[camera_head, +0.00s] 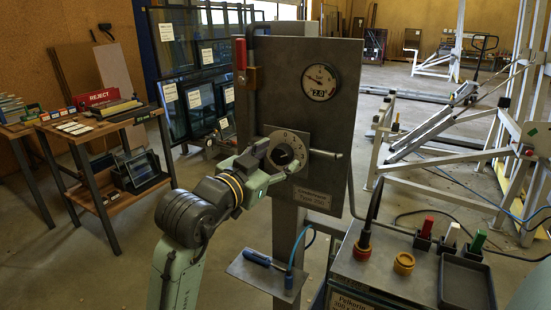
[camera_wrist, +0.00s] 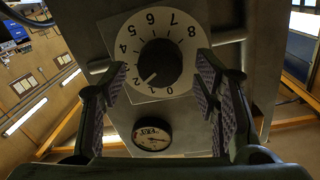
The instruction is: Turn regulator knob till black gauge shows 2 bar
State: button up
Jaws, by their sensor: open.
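The regulator knob (camera_wrist: 160,63) is a dark round knob on a white dial with numbers, centred in the wrist view. Its pale pointer mark points to lower left, near 1 to 2. In the head view the dial plate (camera_head: 302,138) is partly hidden behind my gripper (camera_head: 268,163). My gripper in the wrist view (camera_wrist: 163,78) is open, one finger on each side of the knob. I cannot tell whether the fingers touch it. The black-rimmed gauge (camera_head: 320,82) sits above the dial on the panel; it also shows in the wrist view (camera_wrist: 152,134). Its reading is too small to tell.
The grey panel (camera_head: 340,180) carries a red-handled valve (camera_head: 240,62) at its upper left. A small shelf (camera_head: 262,276) with a blue-handled tool is below. A console (camera_head: 385,265) with coloured knobs stands lower right. A reject table (camera_head: 95,125) is left.

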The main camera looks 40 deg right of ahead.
jog(key=v, duration=1.1)
jog(key=shift+a, duration=0.3)
jog(key=shift+s, duration=0.1)
